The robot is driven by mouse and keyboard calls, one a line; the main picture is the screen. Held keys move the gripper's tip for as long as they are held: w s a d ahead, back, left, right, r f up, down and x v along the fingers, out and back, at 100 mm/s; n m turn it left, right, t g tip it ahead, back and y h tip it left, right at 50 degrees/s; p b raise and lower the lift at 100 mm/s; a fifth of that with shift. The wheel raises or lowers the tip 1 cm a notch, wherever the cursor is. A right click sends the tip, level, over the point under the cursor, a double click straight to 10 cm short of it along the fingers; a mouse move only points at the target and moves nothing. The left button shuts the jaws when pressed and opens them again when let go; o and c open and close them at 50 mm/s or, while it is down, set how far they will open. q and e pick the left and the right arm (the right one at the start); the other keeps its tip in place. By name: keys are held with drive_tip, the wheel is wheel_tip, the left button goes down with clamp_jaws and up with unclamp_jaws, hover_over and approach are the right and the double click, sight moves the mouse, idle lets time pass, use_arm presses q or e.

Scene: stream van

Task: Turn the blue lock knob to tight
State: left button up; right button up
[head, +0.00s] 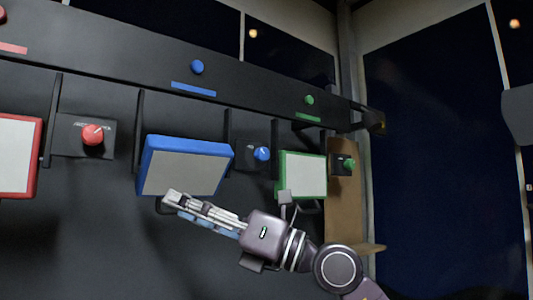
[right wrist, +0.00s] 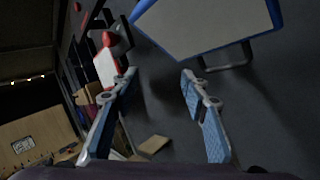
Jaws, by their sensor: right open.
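The blue lock knob (head: 262,153) sits on a dark plate on the wall, just right of the blue-framed panel (head: 188,176). A pale mark shows on its face, but I cannot read its setting. My right gripper (head: 170,200) is open and empty, at the lower left edge of the blue panel and well left of and below the knob. In the right wrist view its two fingers (right wrist: 157,80) are apart with the blue panel (right wrist: 205,25) beyond them. The blue knob does not show clearly there. My left gripper is not in view.
A red knob (head: 93,135) and red-framed panel (head: 17,155) are at left; a green-framed panel (head: 303,175) and green knob (head: 348,163) at right. Dark vertical brackets (head: 228,128) stand between panels. A dark rail (head: 140,68) with coloured buttons runs above.

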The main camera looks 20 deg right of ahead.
drive_tip(key=w+d+r+t+h, duration=0.2)
drive_tip(key=d+r+t+h, duration=0.2)
drive_tip(key=d+r+h, duration=0.3)
drive_tip(key=m+t+h, duration=0.3)
drive_tip(key=m+h, duration=0.1)
drive_tip(key=h, duration=0.2)
approach(265, 153)
drive_tip(key=w, duration=0.1)
drive_tip(key=p+x, duration=0.3)
drive_tip(key=x, duration=0.3)
drive_tip(key=shift+w+a+r, duration=0.2)
drive_tip(key=shift+w+a, duration=0.1)
drive_tip(key=shift+w, duration=0.05)
drive_tip(key=shift+w+a+f+p, duration=0.1)
drive_tip(key=shift+w+a+p, duration=0.2)
drive_tip(key=shift+w, duration=0.4)
drive_tip(key=shift+c, duration=0.5)
clamp_jaws()
